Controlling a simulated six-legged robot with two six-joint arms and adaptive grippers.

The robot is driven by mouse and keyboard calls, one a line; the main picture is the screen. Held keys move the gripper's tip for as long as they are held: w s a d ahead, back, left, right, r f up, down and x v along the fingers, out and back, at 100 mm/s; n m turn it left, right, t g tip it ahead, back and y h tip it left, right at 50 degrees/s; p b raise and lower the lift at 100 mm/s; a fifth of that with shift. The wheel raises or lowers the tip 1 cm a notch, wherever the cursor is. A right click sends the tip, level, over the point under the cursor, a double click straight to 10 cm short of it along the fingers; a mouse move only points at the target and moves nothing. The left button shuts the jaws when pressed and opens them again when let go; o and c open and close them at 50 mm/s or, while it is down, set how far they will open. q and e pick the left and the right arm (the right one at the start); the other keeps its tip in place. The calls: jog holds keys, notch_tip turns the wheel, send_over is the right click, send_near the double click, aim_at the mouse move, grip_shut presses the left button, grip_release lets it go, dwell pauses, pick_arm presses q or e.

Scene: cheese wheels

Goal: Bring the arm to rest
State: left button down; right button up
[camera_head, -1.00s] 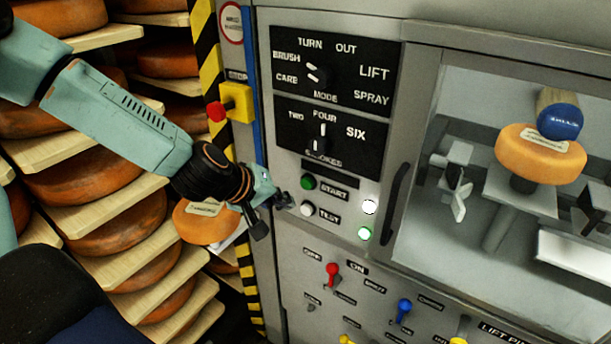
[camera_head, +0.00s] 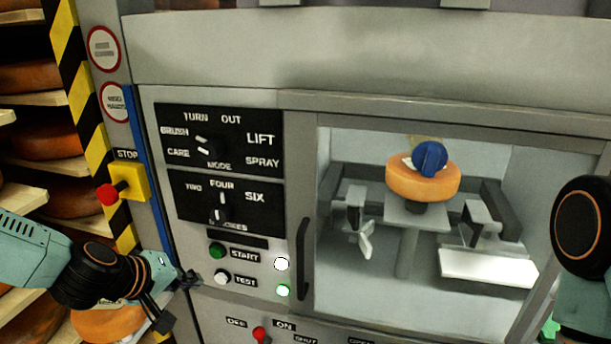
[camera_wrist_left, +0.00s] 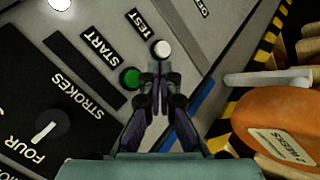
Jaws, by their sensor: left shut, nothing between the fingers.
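My left gripper (camera_head: 188,281) is in front of the control panel, just left of the white TEST button (camera_head: 222,277) and below left of the green START button (camera_head: 217,250). It is shut and empty. In the left wrist view my left gripper (camera_wrist_left: 160,72) shows its fingers together, with the green START button (camera_wrist_left: 129,78) just left of the tips and the white TEST button (camera_wrist_left: 161,49) just beyond them. I cannot tell whether the tips touch the panel. Part of my right arm (camera_head: 582,240) shows at the right edge; its gripper is out of view.
A yellow stop box with a red button (camera_head: 108,193) is on the left post. Shelves hold several orange cheese wheels (camera_head: 70,210) at the left. A door handle (camera_head: 303,258) stands out beside the panel.

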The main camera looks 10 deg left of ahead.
pick_arm(q)
jog(key=s+d+f+m+g+b, duration=0.2)
jog(key=s+f+m+g+b, duration=0.1)
jog(key=s+f+b, duration=0.4)
jog(key=s+d+f+m+g+y+b, duration=0.1)
jog(key=s+d+f+m+g+b, duration=0.1)
jog(key=s+f+b, duration=0.5)
jog(key=s+d+f+m+g+y+b, duration=0.1)
jog(key=s+d+f+m+g+b, duration=0.2)
jog(key=s+f, duration=1.2)
notch_tip(320, 180, down, 11)
jog(key=d+b, duration=0.1)
jog(key=b, duration=0.2)
jog(key=shift+s+d+f+m+g+b, duration=0.15)
jog(key=shift+s+d+m+g+b, duration=0.15)
jog(key=shift+s+m+b, duration=0.1)
dwell(3.9)
